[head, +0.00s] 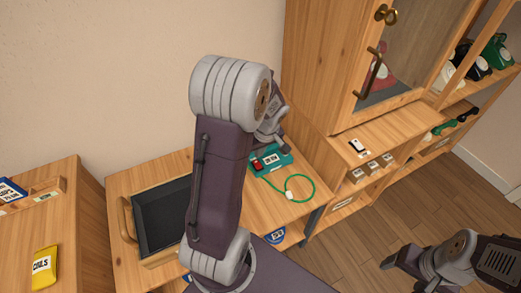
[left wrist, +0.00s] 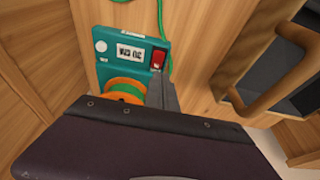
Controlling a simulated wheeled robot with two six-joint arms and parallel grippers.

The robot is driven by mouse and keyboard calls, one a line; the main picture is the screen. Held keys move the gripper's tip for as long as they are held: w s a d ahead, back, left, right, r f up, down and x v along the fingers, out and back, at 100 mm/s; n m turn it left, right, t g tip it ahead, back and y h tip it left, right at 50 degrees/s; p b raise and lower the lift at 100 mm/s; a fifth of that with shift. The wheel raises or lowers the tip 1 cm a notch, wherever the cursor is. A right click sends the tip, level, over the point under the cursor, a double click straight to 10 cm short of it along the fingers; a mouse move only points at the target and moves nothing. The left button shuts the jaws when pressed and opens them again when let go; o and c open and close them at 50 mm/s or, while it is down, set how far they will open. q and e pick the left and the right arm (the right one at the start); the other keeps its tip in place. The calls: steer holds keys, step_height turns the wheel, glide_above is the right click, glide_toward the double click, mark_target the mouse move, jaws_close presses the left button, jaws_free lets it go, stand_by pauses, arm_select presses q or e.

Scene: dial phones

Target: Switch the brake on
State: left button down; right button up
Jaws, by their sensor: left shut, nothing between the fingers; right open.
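A teal box (head: 276,158) lies on the wooden cabinet top, with a red switch (head: 257,165) and a white label. In the left wrist view the teal box (left wrist: 110,50) shows a red rocker switch (left wrist: 158,59) at its upper right corner, and an orange and green round spool (left wrist: 124,91) below. My left gripper (left wrist: 158,80) is shut and empty, its tips close below the red switch; contact cannot be told. In the head view my left arm hides its fingers. My right gripper (head: 392,261) is open and empty, out over the floor at the lower right.
A green cord (head: 301,178) loops on the wood beside the box. A black tray with a wooden handle (head: 127,217) stands left of my left arm. A yellow packet (head: 44,267) lies at far left. A tall wooden cabinet (head: 325,60) rises behind; floor is clear around my right arm.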

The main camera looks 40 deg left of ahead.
mark_target(257, 167)
arm_select(q)
steer(key=x, duration=0.2)
steer(key=b+x, duration=0.1)
steer(key=x, duration=0.2)
steer(key=d+b+x, duration=0.1)
steer(key=x, duration=0.1)
steer(key=shift+s+a+f, duration=0.1)
steer(key=shift+s+f, duration=0.1)
steer(key=shift+f, duration=0.2)
steer(key=shift+f+b, duration=0.65)
steer(key=shift+b, duration=0.45)
steer(key=shift+r+p, duration=0.4)
steer(key=shift+p, duration=0.05)
steer(key=shift+r, duration=0.1)
steer(key=shift+w+a+r+p, duration=0.3)
steer(key=shift+a+p, duration=0.2)
steer(key=shift+a, duration=0.1)
